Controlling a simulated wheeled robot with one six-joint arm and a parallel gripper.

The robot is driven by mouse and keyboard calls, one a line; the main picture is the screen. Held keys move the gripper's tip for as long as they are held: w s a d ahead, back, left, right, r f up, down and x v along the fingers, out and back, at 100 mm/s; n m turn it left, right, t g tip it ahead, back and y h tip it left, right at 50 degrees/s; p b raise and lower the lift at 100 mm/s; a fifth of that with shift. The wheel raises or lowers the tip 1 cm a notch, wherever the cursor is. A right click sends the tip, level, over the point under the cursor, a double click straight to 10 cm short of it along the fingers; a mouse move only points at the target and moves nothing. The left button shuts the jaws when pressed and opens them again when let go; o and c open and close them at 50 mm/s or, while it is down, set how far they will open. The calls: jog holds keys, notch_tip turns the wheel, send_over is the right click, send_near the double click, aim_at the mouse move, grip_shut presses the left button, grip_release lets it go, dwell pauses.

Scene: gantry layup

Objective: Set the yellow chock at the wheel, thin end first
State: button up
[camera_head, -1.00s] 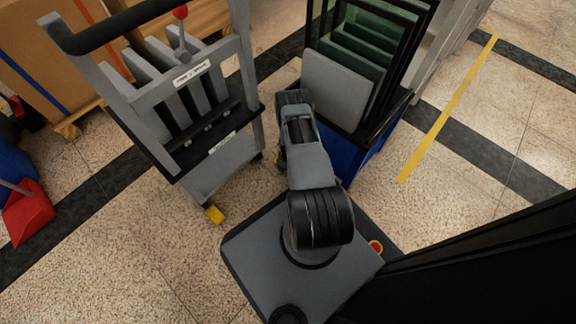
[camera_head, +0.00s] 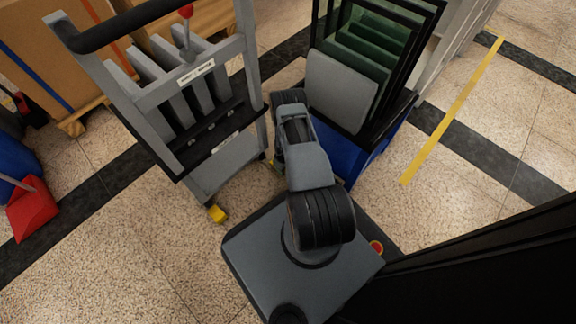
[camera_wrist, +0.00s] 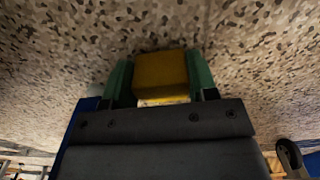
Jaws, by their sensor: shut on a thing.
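The yellow chock (camera_wrist: 160,72) is in the wrist view, between the two green fingers of my gripper (camera_wrist: 160,84), which is shut on it. Pale speckled floor lies beyond it. I see one broad yellow face and cannot tell which end is thin. A dark caster wheel (camera_wrist: 289,154) shows at the lower right of the wrist view, apart from the chock. In the head view the grey trolley (camera_head: 222,165) stands left of my arm, and a yellow piece (camera_head: 217,213) sits at its near corner by a wheel.
A rack of dark-framed glass panes (camera_head: 375,60) on a blue base (camera_head: 345,158) stands close right of my arm. A red dustpan (camera_head: 32,208) and cardboard box (camera_head: 50,50) are at the left. The floor (camera_head: 130,235) in front of the trolley is clear.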

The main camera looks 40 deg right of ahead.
aim_at(276, 172)
jog(key=shift+w+a, duration=0.3)
jog(key=shift+a, duration=0.3)
jog(key=shift+w+a, duration=0.25)
jog(key=shift+a, duration=0.35)
jog(key=shift+w+a, duration=0.3)
jog(key=shift+a, duration=0.3)
jog(key=o, duration=1.1)
notch_tip(276, 172, up, 14)
jog(key=p, duration=0.6)
jog(key=shift+f+p, duration=0.1)
jog(key=shift+p, duration=0.2)
